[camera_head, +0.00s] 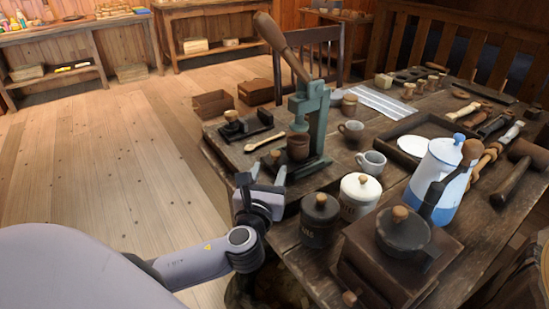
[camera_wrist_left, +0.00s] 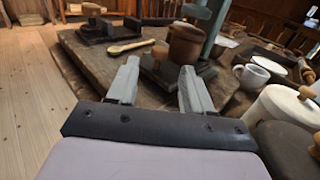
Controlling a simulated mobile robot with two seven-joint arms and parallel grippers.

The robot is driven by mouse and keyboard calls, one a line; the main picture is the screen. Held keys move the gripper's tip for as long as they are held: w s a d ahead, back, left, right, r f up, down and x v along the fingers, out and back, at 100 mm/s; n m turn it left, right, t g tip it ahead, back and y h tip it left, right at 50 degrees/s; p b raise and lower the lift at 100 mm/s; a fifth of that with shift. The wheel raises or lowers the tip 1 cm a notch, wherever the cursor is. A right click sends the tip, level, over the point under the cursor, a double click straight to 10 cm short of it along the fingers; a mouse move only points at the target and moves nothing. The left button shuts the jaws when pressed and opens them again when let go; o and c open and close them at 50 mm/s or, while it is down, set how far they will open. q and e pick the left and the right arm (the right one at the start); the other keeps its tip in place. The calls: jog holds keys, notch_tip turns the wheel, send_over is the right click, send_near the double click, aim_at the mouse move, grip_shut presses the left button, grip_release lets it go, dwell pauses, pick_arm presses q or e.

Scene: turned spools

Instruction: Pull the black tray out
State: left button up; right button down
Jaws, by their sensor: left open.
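A small black tray (camera_head: 247,128) with a wooden-topped dark piece on it lies near the table's left edge in the head view. It also shows at the top left of the left wrist view (camera_wrist_left: 108,33). My left gripper (camera_head: 264,174) is open at the table's near left edge, with nothing visible between its fingers. In the left wrist view its fingers (camera_wrist_left: 159,72) point toward the foot of the green press and a brown cup, with the black tray farther off to the left. I cannot tell whether the fingers touch anything. My right gripper is not in view.
The green lever press (camera_head: 314,120) stands beside a wooden spoon (camera_head: 264,144) and brown cup (camera_head: 298,146). Grey mugs (camera_head: 371,163), lidded canisters (camera_head: 320,218), a coffee grinder (camera_head: 402,232) and a blue-white pot (camera_head: 440,180) crowd the right. Floor left of the table is clear.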

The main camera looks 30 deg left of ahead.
aim_at(274, 157)
pick_arm(q)
jog(key=shift+x, duration=2.8)
grip_shut()
